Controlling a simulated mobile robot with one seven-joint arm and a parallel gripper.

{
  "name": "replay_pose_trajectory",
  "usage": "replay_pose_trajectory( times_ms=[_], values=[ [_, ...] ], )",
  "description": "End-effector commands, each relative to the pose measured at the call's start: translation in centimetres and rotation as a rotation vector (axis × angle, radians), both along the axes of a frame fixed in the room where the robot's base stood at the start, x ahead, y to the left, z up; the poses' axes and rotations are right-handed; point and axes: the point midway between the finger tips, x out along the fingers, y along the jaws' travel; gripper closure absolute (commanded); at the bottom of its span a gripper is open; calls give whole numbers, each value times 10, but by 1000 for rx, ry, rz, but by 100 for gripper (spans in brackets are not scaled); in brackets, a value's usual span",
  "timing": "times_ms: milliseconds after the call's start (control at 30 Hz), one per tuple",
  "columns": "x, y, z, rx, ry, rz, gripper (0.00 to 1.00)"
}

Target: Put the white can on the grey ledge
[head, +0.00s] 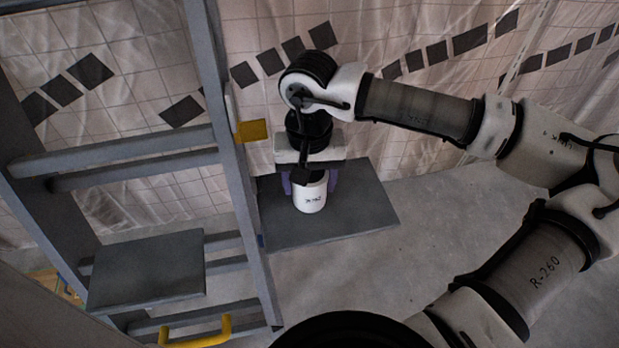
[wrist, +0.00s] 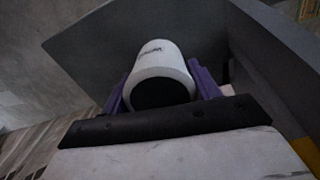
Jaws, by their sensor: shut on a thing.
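The white can (head: 310,194) is upright in the head view, between the purple fingers of my gripper (head: 312,182). My gripper is shut on it from above and behind. In the wrist view the can (wrist: 162,65) sits between the purple fingers, with dark lettering on its side. A flat grey ledge (head: 360,213) lies under the can, right of the grey upright; it also shows in the wrist view (wrist: 110,45). I cannot tell whether the can's base touches it. A second, smaller grey plate (head: 150,268) lies left of the upright, with nothing on it.
A grey frame with an upright (head: 232,150) and crossbars (head: 120,155) stands close left of my gripper. A yellow block (head: 251,130) is on the upright, and a yellow handle (head: 197,335) is low in front. Plastic sheeting hangs behind. Concrete floor at right is open.

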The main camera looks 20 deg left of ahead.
Motion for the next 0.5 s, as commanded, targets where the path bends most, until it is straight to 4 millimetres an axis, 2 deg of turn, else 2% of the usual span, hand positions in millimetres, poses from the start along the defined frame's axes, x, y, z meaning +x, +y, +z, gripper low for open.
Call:
replay_pose_trajectory(
  times_ms=[233, 267, 400, 500],
  values=[
    [0, 0, -5, 0, -1, 0, 69],
    [0, 0, -3, 0, 0, 0, 35],
    [0, 0, -3, 0, 0, 0, 17],
    [0, 0, -3, 0, 0, 0, 17]
  ],
)
